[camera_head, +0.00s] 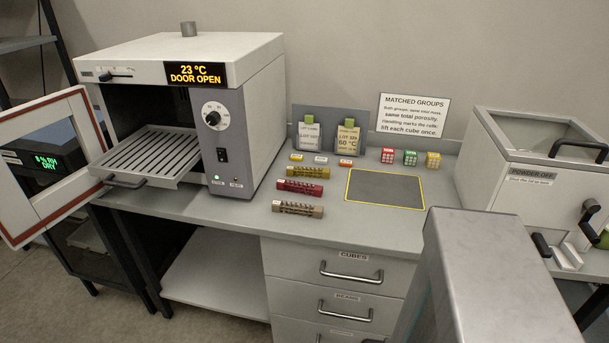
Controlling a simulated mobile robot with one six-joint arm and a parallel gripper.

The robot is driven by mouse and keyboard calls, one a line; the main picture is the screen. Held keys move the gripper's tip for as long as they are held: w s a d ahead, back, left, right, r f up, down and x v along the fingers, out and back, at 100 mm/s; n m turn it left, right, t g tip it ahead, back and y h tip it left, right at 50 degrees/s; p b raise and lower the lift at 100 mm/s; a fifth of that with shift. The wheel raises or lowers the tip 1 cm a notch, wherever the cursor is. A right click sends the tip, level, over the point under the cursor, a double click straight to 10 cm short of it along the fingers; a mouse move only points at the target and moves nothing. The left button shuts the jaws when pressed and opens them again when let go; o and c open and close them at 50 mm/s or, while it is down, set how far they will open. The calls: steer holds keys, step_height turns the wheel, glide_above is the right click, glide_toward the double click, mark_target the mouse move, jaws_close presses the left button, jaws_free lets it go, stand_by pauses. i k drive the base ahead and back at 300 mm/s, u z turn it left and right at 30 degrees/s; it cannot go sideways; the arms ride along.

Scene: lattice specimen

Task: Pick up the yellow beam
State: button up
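The yellow beam (308,172) is a short lattice bar lying flat on the grey bench, the farthest back in a column of three beams. A dark red beam (300,187) lies just in front of it, and a tan beam (298,208) lies in front of that. The beams lie apart from one another, and nothing covers the yellow one. My gripper does not show in this view. A grey link that looks like part of my arm fills the lower right and hides the bench's right front part.
An oven (250,120) stands open at left, its door swung out and its rack (150,157) extended. A yellow-edged dark mat (385,190) lies empty right of the beams. Red (387,155), green (410,158) and yellow (433,160) cubes stand behind it. A powder box (525,180) stands at right.

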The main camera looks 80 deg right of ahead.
mark_target(308, 172)
steer(key=u, duration=0.15)
steer(key=k, duration=2.2)
steer(key=z, duration=0.65)
steer(key=i, duration=0.75)
steer(key=u, duration=0.05)
